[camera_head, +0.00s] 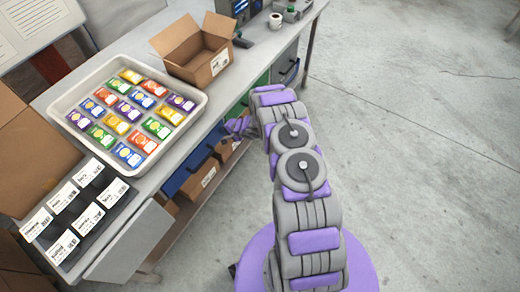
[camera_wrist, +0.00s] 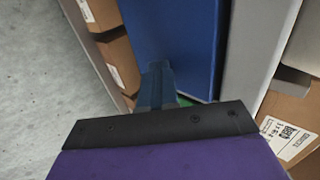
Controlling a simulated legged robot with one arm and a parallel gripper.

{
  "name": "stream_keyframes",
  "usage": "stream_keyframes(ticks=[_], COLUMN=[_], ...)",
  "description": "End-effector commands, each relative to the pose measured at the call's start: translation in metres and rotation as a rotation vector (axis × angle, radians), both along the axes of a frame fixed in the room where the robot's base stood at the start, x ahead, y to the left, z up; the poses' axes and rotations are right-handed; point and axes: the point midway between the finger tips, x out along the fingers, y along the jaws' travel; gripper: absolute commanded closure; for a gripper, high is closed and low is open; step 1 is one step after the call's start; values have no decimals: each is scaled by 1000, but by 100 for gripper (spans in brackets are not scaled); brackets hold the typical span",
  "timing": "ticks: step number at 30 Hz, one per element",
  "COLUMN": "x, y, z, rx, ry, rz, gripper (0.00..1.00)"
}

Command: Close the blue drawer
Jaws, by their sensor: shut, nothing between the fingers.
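The blue drawer (camera_head: 183,176) is under the long bench in the head view, on the side facing me; the bench top partly hides it, and I cannot tell how far it is out. In the wrist view its flat blue face (camera_wrist: 180,35) fills the upper middle. My gripper (camera_head: 236,127) is at the bench's side, at the far end of the blue drawer and close to the green drawer. In the wrist view my gripper (camera_wrist: 157,78) is shut, with nothing held, in front of the blue face. I cannot tell whether it touches.
The bench holds a white tray (camera_head: 197,116) of colourful packets, an open cardboard box (camera_head: 203,68) and a dark board with white labels (camera_head: 110,222). A green drawer (camera_head: 262,84) is beyond the blue one. Cardboard boxes (camera_head: 202,178) sit below. The floor at right is clear.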

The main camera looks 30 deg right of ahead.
Motion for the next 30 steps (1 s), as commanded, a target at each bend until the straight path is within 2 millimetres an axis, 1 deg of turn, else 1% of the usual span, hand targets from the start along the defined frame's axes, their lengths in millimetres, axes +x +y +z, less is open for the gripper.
stream_keyframes(ticks=[9,22,26,29,30], x=[11,14,9,-2,-9], y=[3,3,2,0,0], z=[0,2,3,2,2], rx=[3,2,2,3,5], ry=[-2,-8,-8,-4,-2], rz=[1,-3,-2,-1,-2], gripper=[100,100,100,100,100])
